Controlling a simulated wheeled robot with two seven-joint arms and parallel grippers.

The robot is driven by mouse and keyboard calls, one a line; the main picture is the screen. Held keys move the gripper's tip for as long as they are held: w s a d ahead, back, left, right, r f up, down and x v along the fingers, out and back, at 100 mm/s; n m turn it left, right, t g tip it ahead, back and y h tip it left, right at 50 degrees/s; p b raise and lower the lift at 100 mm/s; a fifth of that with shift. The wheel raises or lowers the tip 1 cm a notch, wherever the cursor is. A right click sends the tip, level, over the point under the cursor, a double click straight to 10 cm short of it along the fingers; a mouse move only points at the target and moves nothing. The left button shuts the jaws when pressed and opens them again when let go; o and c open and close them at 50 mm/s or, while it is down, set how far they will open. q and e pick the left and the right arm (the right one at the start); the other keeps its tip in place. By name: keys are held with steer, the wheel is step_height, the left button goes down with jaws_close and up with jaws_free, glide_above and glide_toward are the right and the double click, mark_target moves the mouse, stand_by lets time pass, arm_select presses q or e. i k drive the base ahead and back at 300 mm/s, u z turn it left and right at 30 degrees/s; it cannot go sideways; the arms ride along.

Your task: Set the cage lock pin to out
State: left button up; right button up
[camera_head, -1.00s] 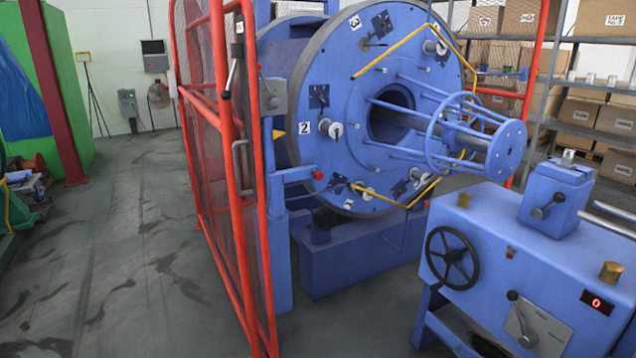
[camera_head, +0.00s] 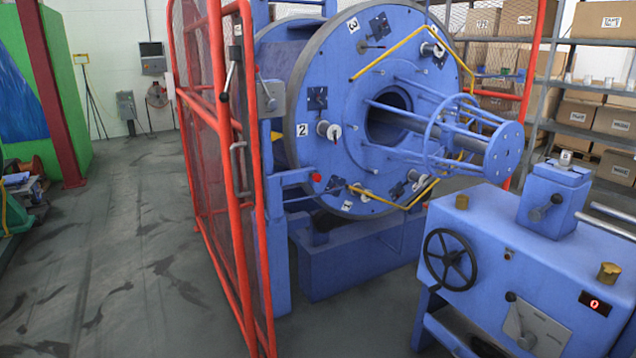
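The blue round cage (camera_head: 350,100) of the strander stands at the centre, with plates numbered 2 and 3 on its face. A red knob (camera_head: 316,177) sits at the end of a blue bracket (camera_head: 293,178) beside the cage's lower left rim. It may be the cage lock pin; I cannot tell for sure, nor whether it is in or out. A lever with a black grip (camera_head: 229,78) is on the post left of the cage. Neither of my grippers is in view.
A red mesh guard (camera_head: 215,150) stands left of the cage. A blue machine box with a black handwheel (camera_head: 450,257) and levers stands at the front right. Shelves with cartons (camera_head: 590,112) are behind it. The floor (camera_head: 130,260) on the left is clear.

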mark_target(317, 178)
steer(key=z, duration=0.15)
steer(key=i, duration=1.35)
steer(key=u, duration=0.7)
steer(key=i, duration=1.05)
steer(key=u, duration=0.65)
